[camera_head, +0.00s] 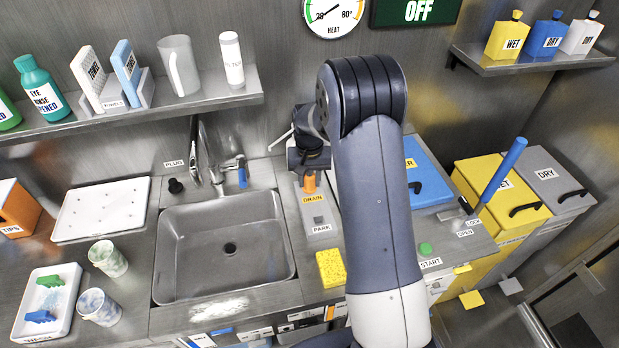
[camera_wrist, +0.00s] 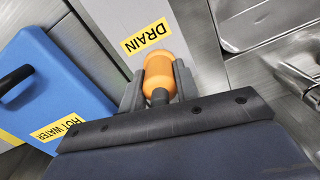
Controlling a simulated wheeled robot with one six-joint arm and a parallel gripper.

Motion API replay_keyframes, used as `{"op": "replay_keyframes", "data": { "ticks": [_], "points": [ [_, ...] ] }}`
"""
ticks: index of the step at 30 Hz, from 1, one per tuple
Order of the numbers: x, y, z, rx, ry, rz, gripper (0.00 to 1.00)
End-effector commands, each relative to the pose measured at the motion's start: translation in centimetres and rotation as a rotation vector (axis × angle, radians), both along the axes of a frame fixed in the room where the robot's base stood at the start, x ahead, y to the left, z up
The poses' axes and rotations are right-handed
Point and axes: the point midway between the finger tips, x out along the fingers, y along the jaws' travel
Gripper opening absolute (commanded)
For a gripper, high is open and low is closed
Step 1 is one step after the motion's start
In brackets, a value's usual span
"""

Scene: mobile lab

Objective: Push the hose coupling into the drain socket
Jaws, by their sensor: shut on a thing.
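An orange hose coupling (camera_wrist: 158,76) sits between the two fingers of my gripper (camera_wrist: 158,88) in the wrist view, which are shut on it. In the head view the coupling (camera_head: 309,183) shows below my wrist, just above the yellow DRAIN label (camera_head: 313,198). The DRAIN label (camera_wrist: 146,36) also lies just beyond the coupling in the wrist view. The drain socket itself is hidden, so I cannot tell whether the coupling is in it. My arm covers part of the area to the right.
A sink (camera_head: 225,250) lies left of the DRAIN panel, with a faucet (camera_head: 236,172) behind it. A yellow sponge (camera_head: 331,268) lies in front of the PARK label (camera_head: 321,229). A blue HOT WATER lid (camera_wrist: 55,90) is to the right in the head view.

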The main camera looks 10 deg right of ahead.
Motion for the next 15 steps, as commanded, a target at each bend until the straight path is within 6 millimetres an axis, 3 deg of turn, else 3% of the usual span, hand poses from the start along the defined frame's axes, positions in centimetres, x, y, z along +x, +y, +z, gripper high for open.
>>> {"op": "replay_keyframes", "data": {
  "ticks": [1, 2, 3, 9, 15],
  "points": [
    [0.01, 0.0, -0.31, 0.0, 0.0, 0.0, 0.05],
    [0.01, 0.0, -0.31, 0.0, 0.0, 0.0, 0.31],
    [0.01, 0.0, -0.21, 0.0, 0.0, 0.0, 0.34],
    [0.0, 0.0, -0.19, 0.0, 0.0, 0.0, 0.5],
    [0.01, 0.0, -0.17, 0.0, 0.0, 0.0, 0.52]
  ]
}}
